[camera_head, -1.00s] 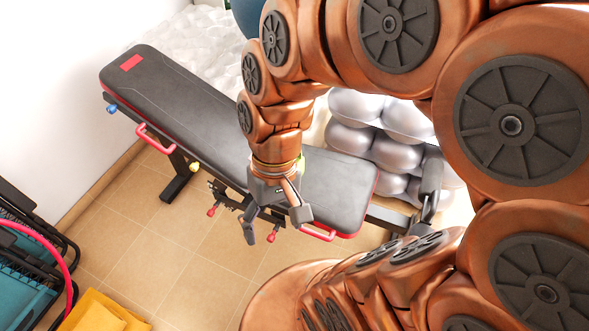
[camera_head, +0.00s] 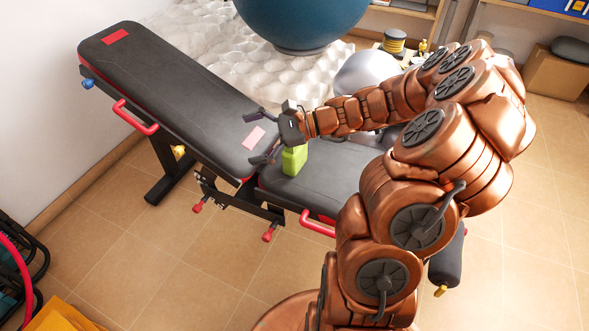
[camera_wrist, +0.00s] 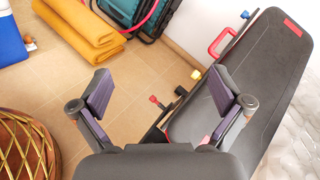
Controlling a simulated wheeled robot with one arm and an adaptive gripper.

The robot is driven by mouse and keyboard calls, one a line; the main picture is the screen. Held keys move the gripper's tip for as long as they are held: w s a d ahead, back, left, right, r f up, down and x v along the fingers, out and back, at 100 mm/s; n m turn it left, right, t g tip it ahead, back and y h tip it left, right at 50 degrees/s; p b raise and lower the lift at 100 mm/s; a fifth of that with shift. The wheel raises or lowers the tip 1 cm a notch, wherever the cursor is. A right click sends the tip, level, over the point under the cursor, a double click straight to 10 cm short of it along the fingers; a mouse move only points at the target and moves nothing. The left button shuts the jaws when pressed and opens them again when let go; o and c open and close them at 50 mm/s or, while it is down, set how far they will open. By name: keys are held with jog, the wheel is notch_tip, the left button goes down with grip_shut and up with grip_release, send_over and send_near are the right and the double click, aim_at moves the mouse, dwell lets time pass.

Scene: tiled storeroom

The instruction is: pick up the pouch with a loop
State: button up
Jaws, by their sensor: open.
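I cannot make out a pouch with a loop in either view. My gripper (camera_head: 252,138) is open and empty, above the black padded bench (camera_head: 165,85). In the wrist view my gripper (camera_wrist: 160,85) has its two dark fingers spread wide, with floor tiles and the edge of the bench (camera_wrist: 262,75) behind them. A small pink patch (camera_head: 254,138) shows on the bench pad between the fingers in the head view. My arm hides part of the bench and the ground behind it.
A big blue ball (camera_head: 300,20) stands on a white bumpy mat (camera_head: 225,60) behind the bench. A yellow folded mat (camera_wrist: 85,30) and a blue box (camera_wrist: 10,42) lie on the floor. Tiled floor (camera_head: 170,260) in front is clear.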

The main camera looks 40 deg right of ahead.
aim_at(295, 152)
jog(key=w+d+f+m+t+h+b, duration=0.1)
jog(key=d+f+m+t+h+b, duration=0.25)
jog(key=d+f+m, duration=0.55)
jog(key=w+d+f+m+t+h+b, duration=0.15)
jog(key=d+f+t+b, duration=0.35)
jog(key=d, duration=0.8)
jog(key=shift+m, duration=0.45)
jog(key=x, duration=0.2)
jog(key=b+x, duration=0.1)
jog(key=x, duration=0.1)
jog(key=f+x, duration=0.1)
jog(key=x, duration=0.1)
jog(key=shift+a, duration=0.4)
jog(key=shift+w+a+b, duration=0.2)
jog(key=shift+w+b, duration=0.2)
jog(key=shift+w, duration=0.1)
jog(key=c, duration=1.7)
